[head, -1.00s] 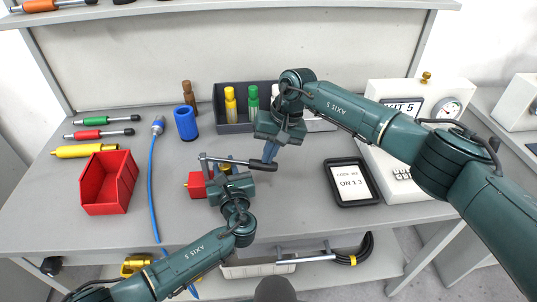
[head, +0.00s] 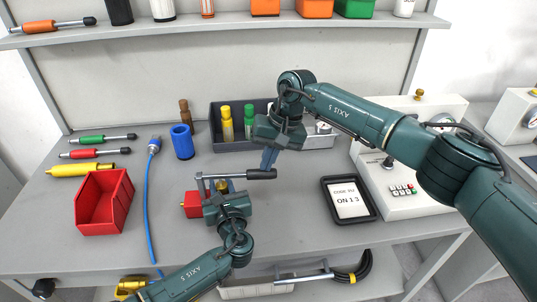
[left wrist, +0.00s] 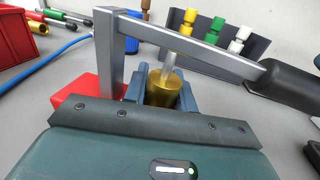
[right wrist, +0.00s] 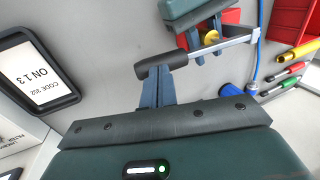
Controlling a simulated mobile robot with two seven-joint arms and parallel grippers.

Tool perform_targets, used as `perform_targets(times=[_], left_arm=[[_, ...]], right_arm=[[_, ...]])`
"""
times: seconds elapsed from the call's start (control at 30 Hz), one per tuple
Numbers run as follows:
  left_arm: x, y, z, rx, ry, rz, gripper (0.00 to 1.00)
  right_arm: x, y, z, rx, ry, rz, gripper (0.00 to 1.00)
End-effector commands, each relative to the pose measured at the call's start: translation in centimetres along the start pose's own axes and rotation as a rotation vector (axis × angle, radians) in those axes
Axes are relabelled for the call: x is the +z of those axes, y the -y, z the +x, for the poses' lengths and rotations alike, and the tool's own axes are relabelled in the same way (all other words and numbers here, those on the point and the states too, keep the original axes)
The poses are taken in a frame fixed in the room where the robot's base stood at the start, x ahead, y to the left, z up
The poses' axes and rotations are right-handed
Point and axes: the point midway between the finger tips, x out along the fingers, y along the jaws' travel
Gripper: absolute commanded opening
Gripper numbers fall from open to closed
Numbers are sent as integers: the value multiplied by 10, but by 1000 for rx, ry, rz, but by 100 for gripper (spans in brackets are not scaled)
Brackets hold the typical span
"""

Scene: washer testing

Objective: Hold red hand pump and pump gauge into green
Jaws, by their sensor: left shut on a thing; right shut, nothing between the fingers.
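The red hand pump (head: 193,207) sits on the grey bench, with a grey lever and black handle (head: 261,174) reaching right. My left gripper (head: 222,188) is shut around its brass cylinder, which shows between the fingers in the left wrist view (left wrist: 163,90). My right gripper (head: 268,162) is shut and empty, its fingertips pointing down at the top of the black handle. In the right wrist view the fingertips (right wrist: 156,78) meet or nearly meet the handle (right wrist: 160,66). A round gauge (head: 442,119) on the white tester is partly hidden by my right arm; its needle is unreadable.
A black-framed tablet (head: 350,213) reading "ON 13" lies right of the pump. A red bin (head: 104,212) and blue hose (head: 150,205) are to the left. A grey tray (head: 217,142) with colored-topped parts stands behind. The white tester (head: 395,205) is on the right.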

Motion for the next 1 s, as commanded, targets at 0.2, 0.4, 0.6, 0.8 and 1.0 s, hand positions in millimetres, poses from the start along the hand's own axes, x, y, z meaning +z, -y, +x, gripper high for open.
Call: perform_targets(times=[0.2, 0.4, 0.6, 0.8, 1.0], left_arm=[[0, 0, 0, 0, 1, 0, 0], [0, 0, 0, 0, 1, 0, 0], [0, 0, 0, 0, 1, 0, 0], [0, 0, 0, 0, 1, 0, 0], [0, 0, 0, 0, 1, 0, 0]], right_arm=[[0, -3, 21, -1, 2, -1, 0], [0, -6, 38, 0, 1, 0, 0], [0, -10, 56, 0, 2, -1, 0], [-1, -8, 41, 0, -2, -2, 0], [-1, -2, 13, -1, -4, -3, 0]])
